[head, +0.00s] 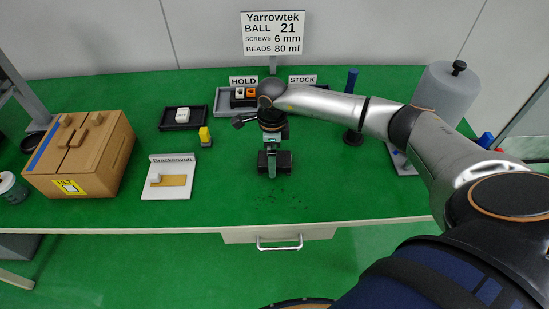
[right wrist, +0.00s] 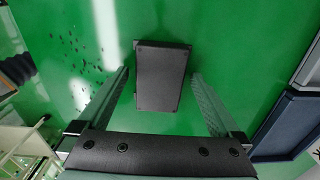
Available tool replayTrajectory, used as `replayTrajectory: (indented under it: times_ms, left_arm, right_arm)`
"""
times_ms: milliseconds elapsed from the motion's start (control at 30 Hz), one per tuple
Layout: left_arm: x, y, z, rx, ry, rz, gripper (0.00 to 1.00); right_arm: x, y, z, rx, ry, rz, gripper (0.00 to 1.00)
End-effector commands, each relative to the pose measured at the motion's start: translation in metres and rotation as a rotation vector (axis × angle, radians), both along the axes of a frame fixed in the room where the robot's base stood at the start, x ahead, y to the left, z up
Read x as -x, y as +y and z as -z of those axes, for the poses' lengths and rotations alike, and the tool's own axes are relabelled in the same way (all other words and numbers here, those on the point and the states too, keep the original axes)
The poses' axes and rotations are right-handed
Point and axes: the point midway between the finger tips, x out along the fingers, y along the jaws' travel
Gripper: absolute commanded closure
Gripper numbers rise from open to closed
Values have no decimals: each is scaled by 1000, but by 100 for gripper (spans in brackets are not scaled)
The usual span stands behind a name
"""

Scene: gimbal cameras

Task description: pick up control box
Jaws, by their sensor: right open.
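A dark box (head: 284,161), the one that fits the control box, lies on the green table in the middle of the head view, partly hidden behind my right gripper. In the right wrist view the box (right wrist: 162,75) is a plain black rectangular block lying slightly tilted in the picture. My right gripper (head: 272,168) points down over it. In the right wrist view its two fingers (right wrist: 161,80) are spread, one on each side of the box, with green showing between each finger and the box. My left gripper is not in view.
A cardboard box (head: 110,165) and a white board (head: 168,190) stand to the left. A yellow object (head: 205,136) and a black tray (head: 168,124) are behind. Small dark specks (head: 290,203) lie in front; that area is otherwise clear.

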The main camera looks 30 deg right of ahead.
Motion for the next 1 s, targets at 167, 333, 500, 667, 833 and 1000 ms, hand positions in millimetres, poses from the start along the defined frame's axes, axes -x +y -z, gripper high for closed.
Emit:
replayTrajectory:
  times_ms: [167,333,500,667,833,1000]
  left_arm:
    - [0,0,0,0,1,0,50]
    - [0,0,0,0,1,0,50]
    - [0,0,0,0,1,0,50]
    - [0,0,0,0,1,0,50]
    - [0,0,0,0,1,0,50]
    - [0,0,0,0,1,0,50]
  right_arm:
    - [0,0,0,-1,1,0,9]
    - [0,0,0,-1,1,0,28]
    - [0,0,0,-1,1,0,47]
    - [0,0,0,-1,1,0,65]
    - [0,0,-1,-1,1,0,84]
    - [0,0,-1,-1,-1,0,92]
